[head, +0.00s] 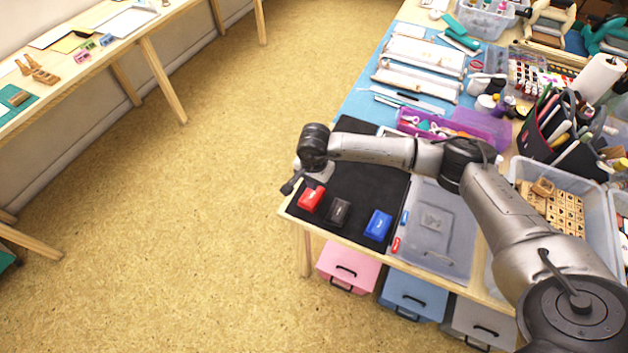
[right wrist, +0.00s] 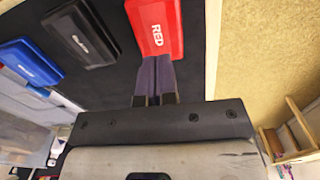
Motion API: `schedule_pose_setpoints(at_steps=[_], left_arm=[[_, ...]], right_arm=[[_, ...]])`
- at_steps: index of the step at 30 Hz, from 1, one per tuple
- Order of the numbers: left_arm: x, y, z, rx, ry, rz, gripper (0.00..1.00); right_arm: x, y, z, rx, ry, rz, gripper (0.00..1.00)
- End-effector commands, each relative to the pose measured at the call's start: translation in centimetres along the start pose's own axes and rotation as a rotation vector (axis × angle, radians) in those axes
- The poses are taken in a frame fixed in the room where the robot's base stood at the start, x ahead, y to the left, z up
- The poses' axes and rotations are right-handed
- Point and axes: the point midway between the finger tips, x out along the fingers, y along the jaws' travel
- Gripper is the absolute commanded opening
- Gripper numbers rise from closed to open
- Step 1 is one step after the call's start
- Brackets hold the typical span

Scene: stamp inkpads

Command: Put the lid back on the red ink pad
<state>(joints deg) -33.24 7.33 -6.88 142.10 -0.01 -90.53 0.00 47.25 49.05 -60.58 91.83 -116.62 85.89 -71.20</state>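The red ink pad (head: 311,198) lies on the black mat (head: 368,170) near the table's left edge. In the right wrist view its red top, marked RED (right wrist: 155,22), faces up; I cannot tell a separate lid from a base. My right gripper (right wrist: 153,62) has its two dark fingers together, with nothing visible between them. Their tips are at the lower edge of the red pad; whether they touch it I cannot tell. In the head view my wrist hangs just behind the red pad and the fingertips are not clear. My left gripper is not in view.
A black ink pad (head: 338,211) and a blue ink pad (head: 378,225) lie to the right of the red one. A clear plastic box (head: 440,225) stands beside the mat. A tray of wooden stamps (head: 552,208) and a purple box (head: 480,124) are farther right and back.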

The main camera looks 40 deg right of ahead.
Motion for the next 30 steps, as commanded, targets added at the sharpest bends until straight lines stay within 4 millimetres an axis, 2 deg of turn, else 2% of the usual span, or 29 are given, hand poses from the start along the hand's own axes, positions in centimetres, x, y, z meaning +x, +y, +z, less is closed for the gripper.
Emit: schedule_pose_setpoints(at_steps=[30], left_arm=[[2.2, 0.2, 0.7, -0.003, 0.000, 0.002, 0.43]], right_arm=[[3.0, 0.0, 0.0, 0.000, 0.000, 0.000, 0.00]])
